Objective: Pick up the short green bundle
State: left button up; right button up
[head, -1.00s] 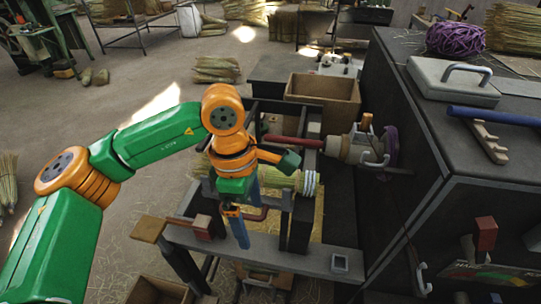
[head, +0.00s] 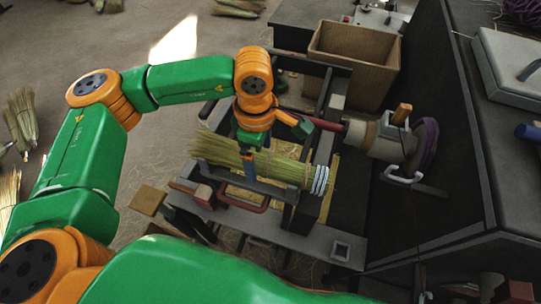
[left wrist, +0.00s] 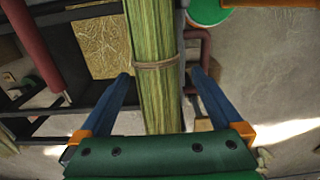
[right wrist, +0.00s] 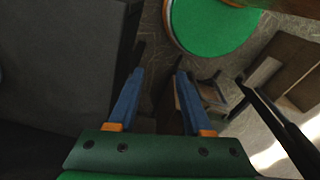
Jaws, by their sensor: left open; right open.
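A green straw bundle (head: 288,169) lies across the dark frame of the winding bench, with white rings (head: 320,179) around its right end. In the head view my left gripper (head: 250,172) points down over the bundle's middle, partly hiding it. In the left wrist view the bundle (left wrist: 154,100) runs between the two spread blue fingers of the left gripper (left wrist: 160,75), with a gap at each side. A twine band (left wrist: 157,64) goes around it near the fingertips. My right gripper (right wrist: 160,72) is open and empty in the right wrist view.
A red handle (head: 240,203) is in front of the bundle. Loose straw bundles (head: 22,118) lie on the floor at left.

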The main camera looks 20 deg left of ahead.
pick_arm(q)
notch_tip(320, 180, down, 2)
jog(key=shift+w+f, duration=0.15)
jog(key=shift+w, duration=0.15)
jog(key=shift+s, duration=0.15)
jog(key=c, duration=1.4)
jog(key=shift+c, duration=0.4)
